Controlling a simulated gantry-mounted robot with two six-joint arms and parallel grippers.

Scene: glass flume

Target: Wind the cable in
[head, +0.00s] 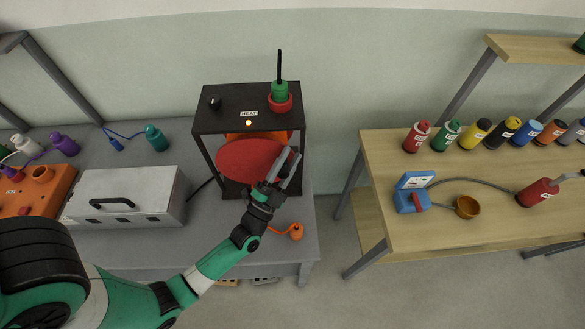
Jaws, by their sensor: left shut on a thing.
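A red disc-shaped reel (245,160) sits upright inside a black open frame (212,122) on the grey bench, with a strip of orange (245,136) showing behind its top edge. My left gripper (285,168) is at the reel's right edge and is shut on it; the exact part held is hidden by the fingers. An orange plug (296,231) lies on the bench just right of my left wrist, with a short piece of orange cable (278,232) leading from it toward the wrist. The rest of that cable is hidden. My right gripper is out of view.
The frame's top carries a "HEAT" label, a lit lamp (248,123), a knob (214,102) and a red and green part (280,95). A grey case (125,197) stands left. A wooden table (400,235) with several bottles stands right, across a floor gap.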

